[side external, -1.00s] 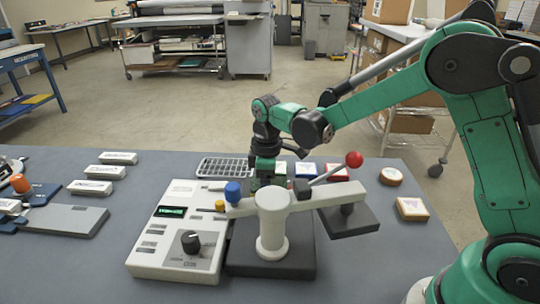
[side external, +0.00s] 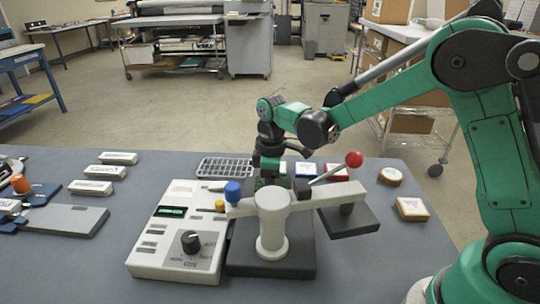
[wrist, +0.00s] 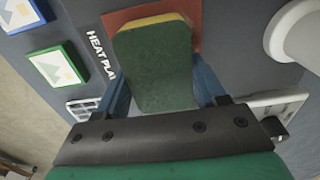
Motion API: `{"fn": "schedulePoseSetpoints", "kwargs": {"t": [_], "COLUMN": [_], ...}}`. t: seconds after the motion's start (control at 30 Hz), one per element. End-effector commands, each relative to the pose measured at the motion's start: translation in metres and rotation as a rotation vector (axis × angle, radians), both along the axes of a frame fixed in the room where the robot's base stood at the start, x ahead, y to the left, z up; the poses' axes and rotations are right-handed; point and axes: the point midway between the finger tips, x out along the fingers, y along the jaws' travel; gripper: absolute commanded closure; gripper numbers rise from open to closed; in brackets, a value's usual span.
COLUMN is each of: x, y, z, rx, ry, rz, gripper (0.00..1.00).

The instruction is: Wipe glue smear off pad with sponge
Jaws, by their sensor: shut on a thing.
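My gripper (wrist: 160,78) is shut on a sponge (wrist: 154,55), its blue fingers on either side of it. The sponge has a dark green broad face and a yellow far edge. A red-orange pad (wrist: 115,20) shows beyond and beside the sponge in the wrist view, mostly covered by it. I cannot tell whether the sponge touches the pad. No glue smear is visible. In the side external view my gripper (side external: 270,180) is low behind the pale lever press, and the press hides its fingertips, the sponge and the pad.
The lever press (side external: 272,225) has a red knob (side external: 354,159) on its handle. A control box (side external: 180,235) stands left of it, a grey rack (side external: 225,168) behind. Bare table lies at the front left.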

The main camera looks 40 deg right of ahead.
Motion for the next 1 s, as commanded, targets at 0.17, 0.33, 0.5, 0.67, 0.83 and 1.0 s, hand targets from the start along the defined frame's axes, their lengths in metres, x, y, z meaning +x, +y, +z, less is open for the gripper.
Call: {"fn": "schedulePoseSetpoints", "kwargs": {"t": [0.17, 0.33, 0.5, 0.67, 0.83, 1.0], "x": [0.012, 0.020, 0.008, -0.002, -0.014, -0.024], "y": [0.012, 0.021, 0.008, -0.003, -0.013, -0.025], "z": [-0.001, -0.001, -0.001, -0.001, -0.001, 0.000], "rx": [0.000, 0.000, 0.000, -0.001, -0.001, -0.001], "ry": [0.000, 0.000, 0.000, 0.001, 0.001, 0.001], "rz": [0.002, 0.001, -0.002, -0.002, -0.002, -0.002], "gripper": [0.86, 0.86, 0.86, 0.86, 0.86, 0.86]}}
